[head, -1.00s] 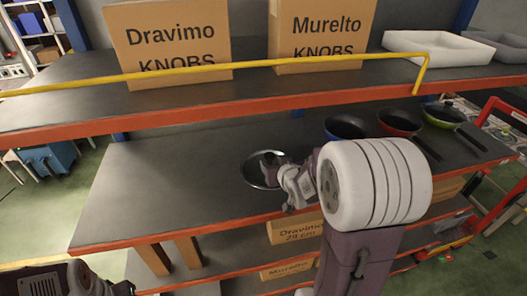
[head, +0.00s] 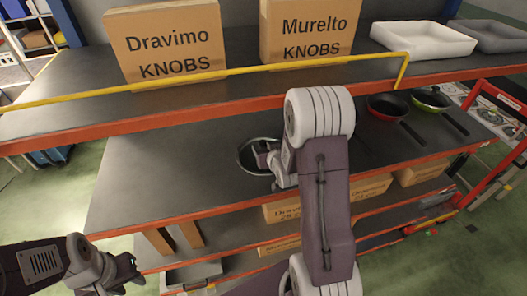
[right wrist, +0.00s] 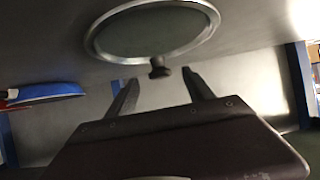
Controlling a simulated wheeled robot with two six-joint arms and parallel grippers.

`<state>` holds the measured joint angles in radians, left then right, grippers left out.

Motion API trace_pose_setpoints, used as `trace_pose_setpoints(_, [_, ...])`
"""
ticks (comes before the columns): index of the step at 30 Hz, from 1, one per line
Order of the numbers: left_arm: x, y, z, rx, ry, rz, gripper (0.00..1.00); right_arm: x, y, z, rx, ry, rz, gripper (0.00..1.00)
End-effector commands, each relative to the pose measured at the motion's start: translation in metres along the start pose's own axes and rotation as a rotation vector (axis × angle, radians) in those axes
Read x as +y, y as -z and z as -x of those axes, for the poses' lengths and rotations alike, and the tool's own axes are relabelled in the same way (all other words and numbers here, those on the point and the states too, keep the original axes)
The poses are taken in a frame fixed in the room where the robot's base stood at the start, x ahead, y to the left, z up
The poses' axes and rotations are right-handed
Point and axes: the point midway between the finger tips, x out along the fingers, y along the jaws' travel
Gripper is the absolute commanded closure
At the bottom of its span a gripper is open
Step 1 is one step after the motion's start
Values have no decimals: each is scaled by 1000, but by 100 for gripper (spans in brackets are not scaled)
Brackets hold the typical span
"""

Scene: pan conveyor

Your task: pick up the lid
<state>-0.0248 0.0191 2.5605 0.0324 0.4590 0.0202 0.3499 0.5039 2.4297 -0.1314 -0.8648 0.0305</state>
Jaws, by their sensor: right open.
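The lid (head: 247,155) is a round dark disc with a metal rim, lying on the middle shelf in the head view. In the right wrist view the lid (right wrist: 150,32) fills the top, and its small dark knob (right wrist: 158,68) shows at the near rim. My right gripper (right wrist: 160,77) is open, its two fingers apart on either side of the knob and not visibly touching it. In the head view the right gripper (head: 266,158) is over the lid and covers part of it. My left gripper (head: 134,272) is low at the left, away from the lid; its jaws are unclear.
A red pan (head: 388,106) and a green pan (head: 431,98) stand to the right; a blue pan (right wrist: 45,92) shows in the right wrist view. The upper shelf has a yellow rail (head: 235,73) and boxes (head: 168,45). The middle shelf (head: 165,165) is clear left of the lid.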

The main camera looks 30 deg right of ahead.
Motion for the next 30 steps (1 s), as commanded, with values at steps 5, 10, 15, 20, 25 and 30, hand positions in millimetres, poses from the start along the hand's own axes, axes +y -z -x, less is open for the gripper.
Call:
trace_pose_setpoints(5, [0, 3, 25, 1, 0, 0, 64, -1, 3, -23, -4, 1, 0, 39])
trace_pose_setpoints(10, [1, 3, 30, 1, 0, 0, 64, -1, 1, -43, -1, 0, 0, 39])
trace_pose_setpoints(15, [1, 3, 28, 1, 0, 0, 64, 0, 0, -45, 0, 0, 0, 39])
trace_pose_setpoints(20, [1, 3, 28, 1, 0, 0, 64, 0, 0, -45, 0, 0, 0, 67])
trace_pose_setpoints(25, [1, 3, 28, 1, 0, 0, 64, 0, 0, -45, 0, 0, 0, 100])
trace_pose_setpoints(30, [1, 3, 28, 1, 0, 0, 64, 0, 1, -45, 2, 0, 0, 100])
